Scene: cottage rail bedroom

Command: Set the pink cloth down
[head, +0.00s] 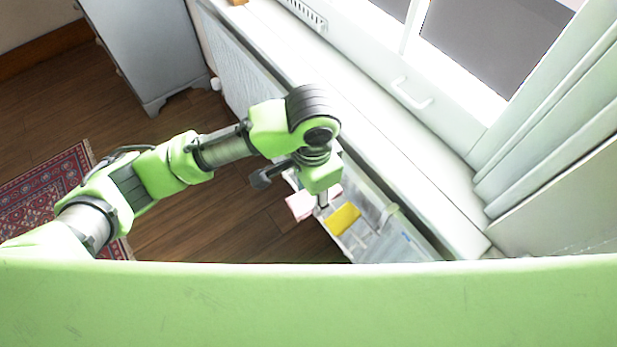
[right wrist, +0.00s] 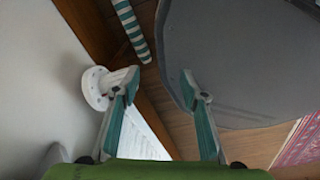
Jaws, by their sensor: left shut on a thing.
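The pink cloth (head: 299,206) shows in the head view just under my left gripper (head: 323,200), with pink on both sides of the fingers. My left gripper points down and is shut on the cloth. The cloth is at the edge of a pale open container or rack (head: 405,243) below the window sill; I cannot tell whether it touches it. The wrist hides part of the cloth. My right gripper (right wrist: 160,80) is open and empty in the right wrist view.
A yellow thing (head: 343,219) lies in the pale container. A window sill (head: 400,150) runs above a radiator (head: 240,66). A grey cabinet (head: 150,45) stands at the back left. A white round fitting (right wrist: 96,88) is close to a right gripper finger.

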